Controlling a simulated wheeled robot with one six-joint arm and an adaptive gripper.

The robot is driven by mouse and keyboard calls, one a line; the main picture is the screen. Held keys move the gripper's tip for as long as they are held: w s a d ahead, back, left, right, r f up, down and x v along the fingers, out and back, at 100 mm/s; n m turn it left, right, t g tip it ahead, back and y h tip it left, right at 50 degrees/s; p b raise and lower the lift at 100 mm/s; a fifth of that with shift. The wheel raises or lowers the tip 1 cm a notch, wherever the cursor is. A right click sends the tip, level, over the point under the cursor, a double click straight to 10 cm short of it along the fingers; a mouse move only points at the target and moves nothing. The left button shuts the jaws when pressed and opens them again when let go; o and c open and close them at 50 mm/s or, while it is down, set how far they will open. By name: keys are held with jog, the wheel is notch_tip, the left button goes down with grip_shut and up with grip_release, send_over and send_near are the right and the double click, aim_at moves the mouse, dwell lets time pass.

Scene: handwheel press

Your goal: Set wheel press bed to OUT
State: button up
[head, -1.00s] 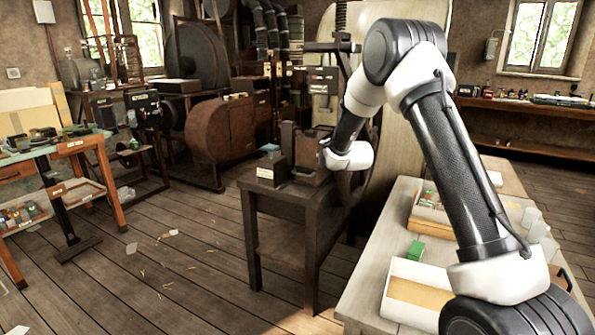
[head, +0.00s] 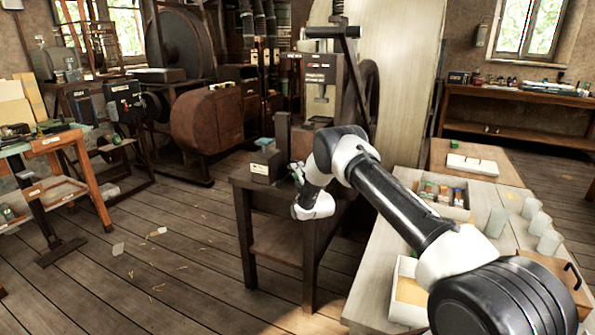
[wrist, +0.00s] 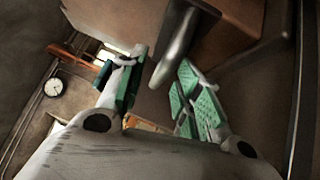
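The press (head: 319,70) stands on a dark wooden stand (head: 243,195) in the middle of the head view, with a labelled plate on its upper part. Its handwheel (head: 371,88) shows at the right side, partly hidden. My gripper (head: 297,172) is at the front of the press, above the stand top; my arm hides part of the press base and the bed cannot be made out clearly. In the wrist view my gripper (wrist: 160,92) is open, its green-padded fingers apart. A rounded grey metal bar (wrist: 174,48) reaches down towards the gap between them; contact cannot be told.
A small dark labelled block (head: 265,165) sits on the stand, left of my gripper. A pale workbench (head: 385,235) with trays and several frosted cylinders (head: 497,220) is at right. Heavy machinery stands behind. Open plank floor (head: 170,260) lies at left.

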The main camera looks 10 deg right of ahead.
jog(key=shift+x, duration=0.75)
grip_shut()
jog(key=s+a, duration=0.8)
jog(key=s, duration=0.3)
jog(key=s+a, duration=0.8)
jog(key=s, duration=0.4)
jog(key=shift+a, duration=0.25)
jog(key=shift+s+f, duration=0.1)
jog(key=shift+f, duration=0.05)
